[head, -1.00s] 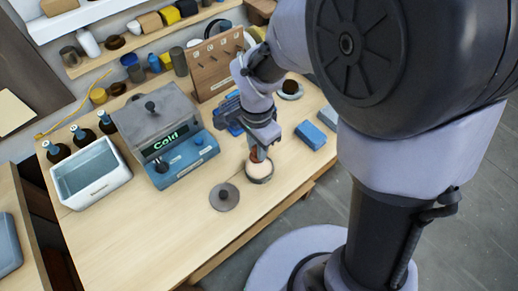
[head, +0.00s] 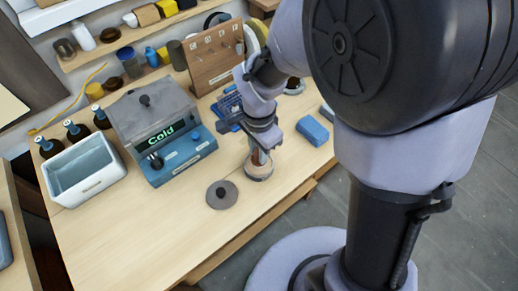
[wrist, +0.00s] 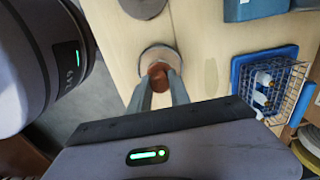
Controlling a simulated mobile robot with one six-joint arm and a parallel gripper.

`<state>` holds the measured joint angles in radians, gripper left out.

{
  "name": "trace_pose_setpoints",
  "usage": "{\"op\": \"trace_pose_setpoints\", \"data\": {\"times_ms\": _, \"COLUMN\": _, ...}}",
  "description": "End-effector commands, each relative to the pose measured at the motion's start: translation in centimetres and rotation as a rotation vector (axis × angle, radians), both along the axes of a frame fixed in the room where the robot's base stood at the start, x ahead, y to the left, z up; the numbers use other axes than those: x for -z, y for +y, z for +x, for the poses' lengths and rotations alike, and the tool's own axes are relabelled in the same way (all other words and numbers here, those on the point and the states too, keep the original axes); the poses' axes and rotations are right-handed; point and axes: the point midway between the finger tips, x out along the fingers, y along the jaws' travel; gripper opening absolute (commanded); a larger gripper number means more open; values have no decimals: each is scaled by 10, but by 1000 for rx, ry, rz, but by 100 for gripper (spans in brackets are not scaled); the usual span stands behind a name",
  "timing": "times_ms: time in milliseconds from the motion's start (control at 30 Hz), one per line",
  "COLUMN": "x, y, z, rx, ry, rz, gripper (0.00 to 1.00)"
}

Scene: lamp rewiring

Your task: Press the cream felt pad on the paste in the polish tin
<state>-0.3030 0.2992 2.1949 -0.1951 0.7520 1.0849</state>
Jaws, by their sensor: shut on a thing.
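My gripper (head: 259,150) is shut on a reddish-brown handle (wrist: 158,71), apparently the felt pad's grip, and points down over the round polish tin (head: 258,174). In the wrist view, my gripper (wrist: 158,84) has the handle between its two fingertips. The tin (wrist: 174,56) is directly below, with a dark rim and a pale tan disc inside. I cannot tell pad from paste there, nor whether they touch. The tin stands near the bench's front edge. A dark round lid (head: 222,195) with a knob lies to its left.
A blue block (head: 313,130) lies right of the tin. A blue wire basket (wrist: 270,85) stands close by. The grey-lidded machine reading "Cold" (head: 165,138) and a white bin (head: 88,170) stand to the left. A wooden pegboard (head: 215,60) stands behind. Bare bench lies front left.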

Motion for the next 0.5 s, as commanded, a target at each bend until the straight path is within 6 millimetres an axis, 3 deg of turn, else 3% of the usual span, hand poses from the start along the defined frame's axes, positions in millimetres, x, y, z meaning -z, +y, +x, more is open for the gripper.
{"op": "trace_pose_setpoints", "data": {"times_ms": 500, "x": 7, "y": 0, "z": 0, "rx": 0, "ry": 0, "rz": 0, "gripper": 0}}
